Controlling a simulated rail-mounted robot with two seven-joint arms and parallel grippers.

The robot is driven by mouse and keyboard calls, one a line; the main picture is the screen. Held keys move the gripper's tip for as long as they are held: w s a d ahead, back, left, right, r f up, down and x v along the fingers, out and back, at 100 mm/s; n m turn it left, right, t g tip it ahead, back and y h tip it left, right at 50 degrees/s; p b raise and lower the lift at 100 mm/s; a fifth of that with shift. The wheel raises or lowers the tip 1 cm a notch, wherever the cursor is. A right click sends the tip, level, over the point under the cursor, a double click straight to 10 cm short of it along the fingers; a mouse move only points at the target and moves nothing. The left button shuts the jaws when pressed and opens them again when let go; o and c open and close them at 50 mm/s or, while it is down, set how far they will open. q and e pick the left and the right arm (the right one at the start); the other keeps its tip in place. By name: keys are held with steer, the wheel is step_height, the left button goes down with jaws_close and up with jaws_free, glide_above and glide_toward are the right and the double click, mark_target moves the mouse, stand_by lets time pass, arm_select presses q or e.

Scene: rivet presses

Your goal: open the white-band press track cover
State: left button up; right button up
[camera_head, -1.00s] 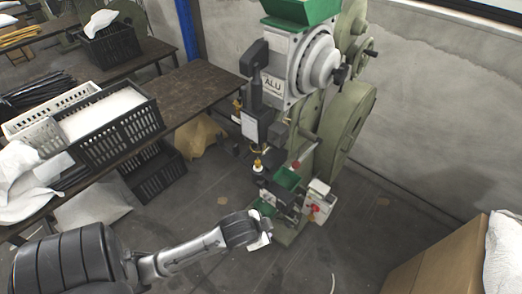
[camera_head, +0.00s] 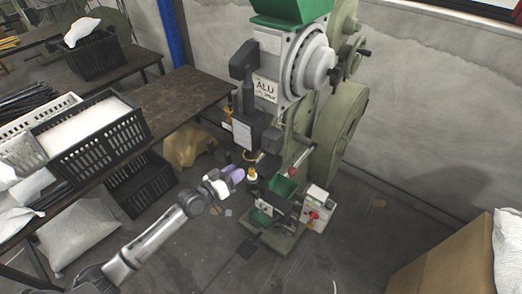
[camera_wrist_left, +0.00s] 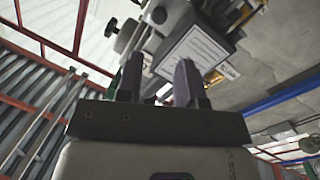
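The green rivet press (camera_head: 340,125) stands right of the table, with a pale round dial (camera_head: 312,68) and an "ALU" plate (camera_head: 266,90). A dark upright block with a white label (camera_head: 242,134) hangs on its front; the label also shows in the left wrist view (camera_wrist_left: 196,50). I cannot tell for certain which part is the track cover, nor make out a white band. My left gripper (camera_head: 234,176) is just left of the press's brass-coloured tip (camera_head: 251,174), below the label block. In the left wrist view its fingers (camera_wrist_left: 158,82) are apart with nothing clearly between them.
A green tray (camera_head: 283,187) and a white box with a red knob (camera_head: 316,206) sit low on the press. The dark table (camera_head: 185,97) with black crates (camera_head: 92,152) is at left. A cardboard box (camera_head: 450,255) stands at lower right. Open floor lies between.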

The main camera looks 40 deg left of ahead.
mark_target(263, 151)
arm_select(q)
steer(key=w, duration=0.4)
steer(key=w+d, duration=0.1)
steer(key=w, duration=0.8)
steer(key=shift+w+d+r, duration=0.15)
steer(key=shift+w, duration=0.25)
steer(key=shift+c, duration=0.3)
jaws_close()
